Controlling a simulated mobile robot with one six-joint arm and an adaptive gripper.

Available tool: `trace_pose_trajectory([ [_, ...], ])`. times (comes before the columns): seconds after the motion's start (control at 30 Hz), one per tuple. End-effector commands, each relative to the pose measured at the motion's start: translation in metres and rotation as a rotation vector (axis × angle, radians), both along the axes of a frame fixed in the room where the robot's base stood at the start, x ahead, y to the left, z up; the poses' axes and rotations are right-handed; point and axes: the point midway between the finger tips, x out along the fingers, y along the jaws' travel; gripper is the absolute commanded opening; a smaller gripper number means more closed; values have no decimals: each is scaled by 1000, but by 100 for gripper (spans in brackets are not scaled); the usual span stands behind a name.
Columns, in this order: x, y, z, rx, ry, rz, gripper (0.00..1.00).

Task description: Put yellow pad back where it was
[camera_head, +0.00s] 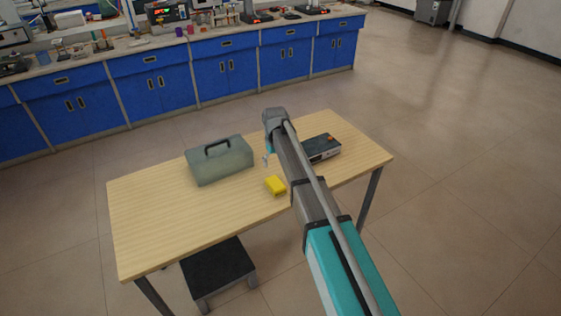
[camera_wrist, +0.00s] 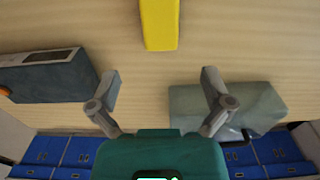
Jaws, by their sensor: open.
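The yellow pad (camera_head: 275,185) lies on the wooden table (camera_head: 150,225), near its front edge and just left of my arm. In the wrist view the yellow pad (camera_wrist: 160,22) is at the top middle, cut off by the frame edge. My gripper (camera_wrist: 160,82) is open, its two fingers spread apart with only bare tabletop showing between them. The pad is beyond the fingertips, apart from them. In the head view my gripper is mostly hidden behind my arm.
A grey-green toolbox (camera_head: 219,162) with a dark handle stands left of the pad. A dark device (camera_head: 321,148) with an orange-red knob stands to the right, partly behind my arm. The table's left part is clear.

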Motion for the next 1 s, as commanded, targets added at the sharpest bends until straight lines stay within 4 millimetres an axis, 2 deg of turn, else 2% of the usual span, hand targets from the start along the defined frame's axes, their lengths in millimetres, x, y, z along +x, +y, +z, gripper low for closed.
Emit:
trace_pose_trajectory([
  [0.5, 0, 0, 0, 0, 0, 0, 100],
  [0.63, -4, -6, 0, 0, 0, -9, 100],
  [0.77, -18, -25, 0, 0, 0, -41, 100],
  [0.87, -36, -49, 0, 0, 0, -85, 100],
  [1.0, -73, -93, 0, 0, 0, -170, 100],
])
